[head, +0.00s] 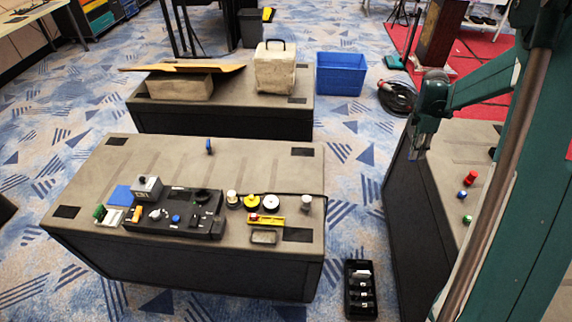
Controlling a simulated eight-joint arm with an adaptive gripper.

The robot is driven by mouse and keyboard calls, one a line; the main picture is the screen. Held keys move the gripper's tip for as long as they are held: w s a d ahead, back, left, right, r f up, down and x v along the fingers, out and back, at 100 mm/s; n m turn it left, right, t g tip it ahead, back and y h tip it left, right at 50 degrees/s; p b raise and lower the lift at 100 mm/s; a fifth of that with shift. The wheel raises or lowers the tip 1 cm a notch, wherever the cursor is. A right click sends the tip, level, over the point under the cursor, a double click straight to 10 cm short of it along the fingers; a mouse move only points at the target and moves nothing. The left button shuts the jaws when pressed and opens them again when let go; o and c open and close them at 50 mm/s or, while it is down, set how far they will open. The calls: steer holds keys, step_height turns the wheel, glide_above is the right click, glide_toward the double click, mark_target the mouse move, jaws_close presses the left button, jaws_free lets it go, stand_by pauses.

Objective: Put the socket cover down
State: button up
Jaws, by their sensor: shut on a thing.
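My gripper (417,142) hangs at the end of the teal arm, to the right of the front table and by the left edge of the right-hand table. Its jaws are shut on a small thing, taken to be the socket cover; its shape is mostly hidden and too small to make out. The gripper is well above the floor and appears apart from both tables. The front table (250,165) carries a black control panel (175,218) with knobs and a blue button.
A small blue piece (209,147) stands near the front table's back edge. Knobs and a yellow block (266,219) crowd its right front. The right-hand table (455,150) holds a red piece (471,177). A black tray (360,289) lies on the floor. The front table's back half is mostly clear.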

steer(key=w+a+n, duration=0.2)
steer(key=w+a, duration=0.1)
steer(key=a, duration=1)
steer(key=w+a+n, duration=0.1)
steer(key=w+a, duration=0.2)
steer(key=a, duration=1)
steer(key=s+a+n, duration=0.2)
steer(key=a+n, duration=0.1)
steer(key=a, duration=2.3)
steer(key=shift+a+t+p, duration=0.35)
steer(key=shift+t+p, duration=0.05)
step_height(320, 180, down, 6)
steer(key=b, duration=0.1)
steer(key=shift+f, duration=0.2)
steer(key=shift+f+b, duration=0.35)
steer(key=shift+f, duration=1.4)
steer(key=shift+f, duration=0.15)
